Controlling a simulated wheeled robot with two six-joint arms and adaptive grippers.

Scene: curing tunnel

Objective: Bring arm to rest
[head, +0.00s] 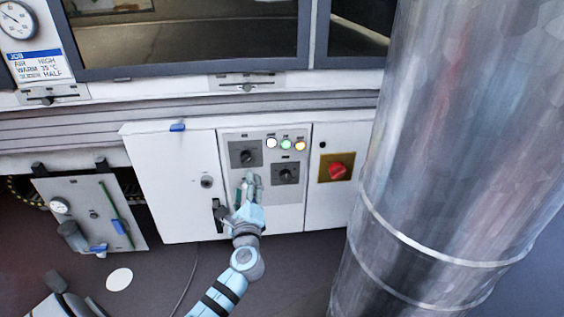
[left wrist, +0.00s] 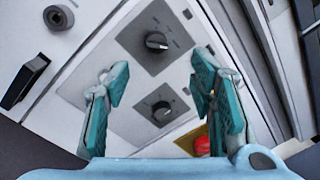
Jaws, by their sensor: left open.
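My left gripper (head: 248,184) is open in front of the grey control panel (head: 232,195) on the white cabinet. Its teal fingers show spread apart in the left wrist view (left wrist: 158,100), with nothing between them but the panel behind. Two black rotary knobs are on the panel: an upper left knob (head: 245,156) and a lower right knob (head: 286,174). In the left wrist view one knob (left wrist: 156,41) and the other knob (left wrist: 161,108) show beyond the fingers, apart from them as far as I can see. My right gripper is not in view.
White, green and amber lamps (head: 286,144) are lit above the knobs. A red switch (head: 336,170) on a yellow plate is to the right. A large metal duct (head: 440,170) fills the right side. A hinged panel with a gauge (head: 88,213) stands at left. A job card (head: 36,65) hangs upper left.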

